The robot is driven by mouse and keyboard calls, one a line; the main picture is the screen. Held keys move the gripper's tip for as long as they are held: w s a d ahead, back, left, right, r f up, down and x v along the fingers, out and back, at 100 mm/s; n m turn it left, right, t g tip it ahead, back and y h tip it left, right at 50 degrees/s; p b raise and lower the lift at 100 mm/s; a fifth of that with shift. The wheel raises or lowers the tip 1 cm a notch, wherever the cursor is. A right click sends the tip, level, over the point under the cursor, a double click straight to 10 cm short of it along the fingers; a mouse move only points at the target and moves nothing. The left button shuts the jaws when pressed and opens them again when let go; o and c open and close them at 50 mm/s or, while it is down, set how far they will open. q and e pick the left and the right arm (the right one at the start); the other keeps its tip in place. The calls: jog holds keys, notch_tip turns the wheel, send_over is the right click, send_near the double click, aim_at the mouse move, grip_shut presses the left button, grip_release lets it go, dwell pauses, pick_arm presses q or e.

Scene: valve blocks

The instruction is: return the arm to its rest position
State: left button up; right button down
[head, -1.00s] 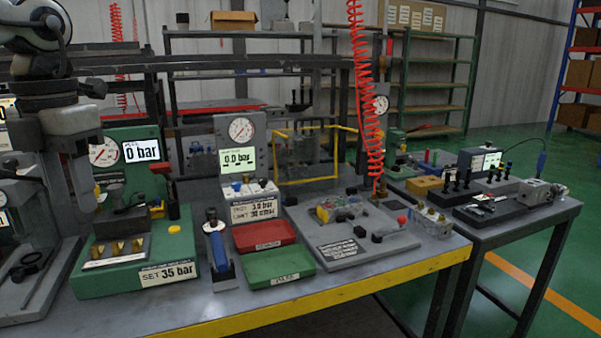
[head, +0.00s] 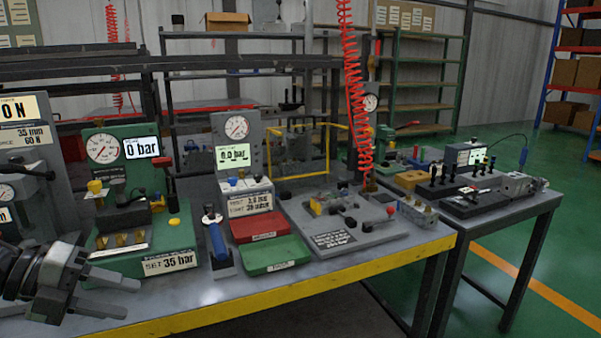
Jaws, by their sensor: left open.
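My left gripper (head: 118,294) is low at the left in the head view, over the front edge of the bench. Its two fingers are apart and point right, with nothing between them. It is in front of the green valve block stand (head: 128,257) marked SET 35 bar, and hides part of its lower left. My right arm and gripper do not show.
The workbench (head: 345,283) has a yellow front edge. It holds a 0 bar gauge (head: 102,147), a blue-handled tool (head: 217,240), a red tray (head: 257,227), a green tray (head: 276,253) and a grey fixture plate (head: 370,235). A red coiled hose (head: 352,100) hangs above. Green floor is clear at right.

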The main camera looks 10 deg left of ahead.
pick_arm(q)
jog(key=s+d+f+n+t+y, duration=0.3)
jog(key=s+d+f+n+t, duration=0.15)
jog(key=f+n, duration=0.7)
jog(key=s+d+f+n+t+y, duration=0.35)
jog(key=d+f+n, duration=0.25)
jog(key=f+n, duration=0.5)
jog(key=s+d+f+n+g, duration=0.1)
jog(key=s+d+n+g, duration=0.1)
jog(key=s+d+n, duration=0.2)
jog(key=d+n, duration=0.2)
jog(key=d, duration=0.2)
jog(key=shift+s+d+g+y, duration=0.15)
jog(key=shift+d+g+y, duration=0.2)
jog(key=shift+g, duration=0.05)
